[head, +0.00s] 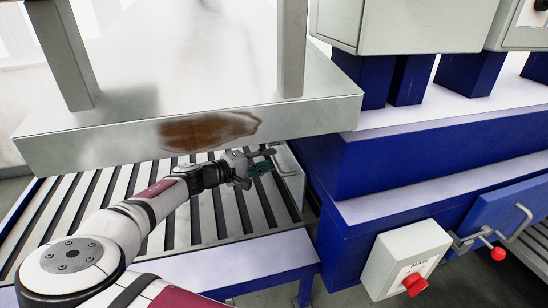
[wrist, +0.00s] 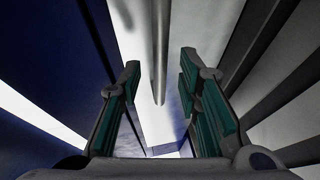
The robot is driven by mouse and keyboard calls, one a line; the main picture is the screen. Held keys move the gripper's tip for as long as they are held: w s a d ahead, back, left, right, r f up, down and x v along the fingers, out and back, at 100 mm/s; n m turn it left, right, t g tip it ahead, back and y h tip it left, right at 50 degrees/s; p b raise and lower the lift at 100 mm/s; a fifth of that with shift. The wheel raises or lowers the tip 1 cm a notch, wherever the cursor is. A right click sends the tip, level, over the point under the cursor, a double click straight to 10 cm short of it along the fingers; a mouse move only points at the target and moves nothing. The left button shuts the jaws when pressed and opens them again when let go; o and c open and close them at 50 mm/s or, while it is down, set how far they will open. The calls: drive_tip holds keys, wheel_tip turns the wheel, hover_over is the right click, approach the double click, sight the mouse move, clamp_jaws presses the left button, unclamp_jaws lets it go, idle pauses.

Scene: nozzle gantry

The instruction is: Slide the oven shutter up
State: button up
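The oven shutter (head: 292,188) shows in the head view as a narrow pale panel beside the blue machine body, under the grey hood. A metal handle bar (head: 285,160) stands out from it near my gripper. My gripper (head: 264,160) is open, at the end of my outstretched arm. In the wrist view, the two green-padded fingers of my gripper (wrist: 160,65) are spread apart. The handle bar (wrist: 160,50) lies between them in the picture, with clear space on both sides. Contact with the bar is not visible. The shutter's upper part is hidden by the hood.
A slatted roller bed (head: 150,225) runs below my arm. The grey hood (head: 180,130), with a brown scorch mark, hangs just above it. The blue machine body (head: 400,165) is close on the right, with a MAIN box (head: 400,260) and a red-knobbed latch (head: 482,240).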

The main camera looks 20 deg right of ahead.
drive_tip(key=shift+x, duration=1.45)
clamp_jaws()
drive_tip(key=shift+r, duration=0.1)
